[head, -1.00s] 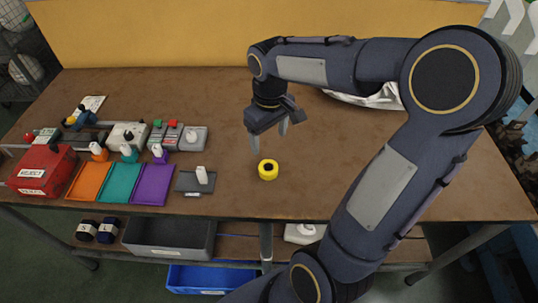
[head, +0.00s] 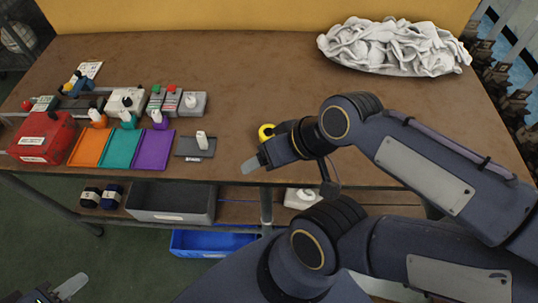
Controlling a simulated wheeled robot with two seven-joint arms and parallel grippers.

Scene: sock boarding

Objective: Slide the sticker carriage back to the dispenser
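At the back left of the table a low rail (head: 85,102) runs sideways, with several small units along it. A dark unit with blue and yellow parts (head: 74,84) stands at it, and a white box with a black knob (head: 126,99) sits to its right. I cannot tell for sure which is the sticker carriage and which the dispenser.
A red reject box (head: 42,137), orange (head: 90,148), teal (head: 121,150) and purple (head: 153,150) trays, and a dark plate with white handle (head: 195,145) line the front left. White cloth (head: 395,47) is heaped back right. The back middle is clear.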

